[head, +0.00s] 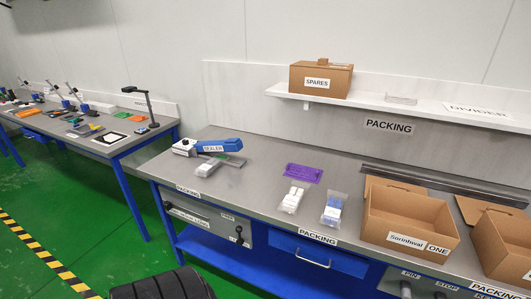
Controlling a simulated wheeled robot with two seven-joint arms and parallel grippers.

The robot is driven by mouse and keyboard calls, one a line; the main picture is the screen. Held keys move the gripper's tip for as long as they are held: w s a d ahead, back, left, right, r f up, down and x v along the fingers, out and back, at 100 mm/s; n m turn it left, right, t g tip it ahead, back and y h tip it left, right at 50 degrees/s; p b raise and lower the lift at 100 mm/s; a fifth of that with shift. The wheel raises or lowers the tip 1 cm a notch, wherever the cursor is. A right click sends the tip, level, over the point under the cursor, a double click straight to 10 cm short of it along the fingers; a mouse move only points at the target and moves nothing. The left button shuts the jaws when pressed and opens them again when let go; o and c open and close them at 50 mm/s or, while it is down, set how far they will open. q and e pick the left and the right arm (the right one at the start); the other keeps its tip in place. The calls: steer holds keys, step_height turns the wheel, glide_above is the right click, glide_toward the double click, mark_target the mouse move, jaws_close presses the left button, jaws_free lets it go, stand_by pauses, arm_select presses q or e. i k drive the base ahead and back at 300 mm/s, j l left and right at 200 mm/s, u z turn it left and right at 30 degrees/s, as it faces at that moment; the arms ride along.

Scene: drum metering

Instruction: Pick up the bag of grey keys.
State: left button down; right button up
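Two clear bags lie on the grey packing table, left of the open cardboard box. One bag (292,197) holds whitish or light grey pieces. The other bag (333,209) holds blue and white pieces and lies just to its right, a small gap apart. A pale, light grey item (207,168) lies in front of the blue sealer; I cannot tell whether it is a bag. The pieces are too small to tell as keys, so I cannot tell for sure which bag holds grey keys.
A blue sealer (220,146) stands at the table's back left. A purple piece (303,173) lies behind the bags. An open cardboard box (410,218) stands to their right, another (504,245) beyond it. A shelf (430,104) hangs above.

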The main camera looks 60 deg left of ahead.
mark_target(205, 170)
steer(key=u, duration=2.25)
steer(key=i+j+z, duration=0.15)
steer(key=z, duration=0.2)
steer(key=i+j+z, duration=0.3)
steer(key=k+l, duration=0.1)
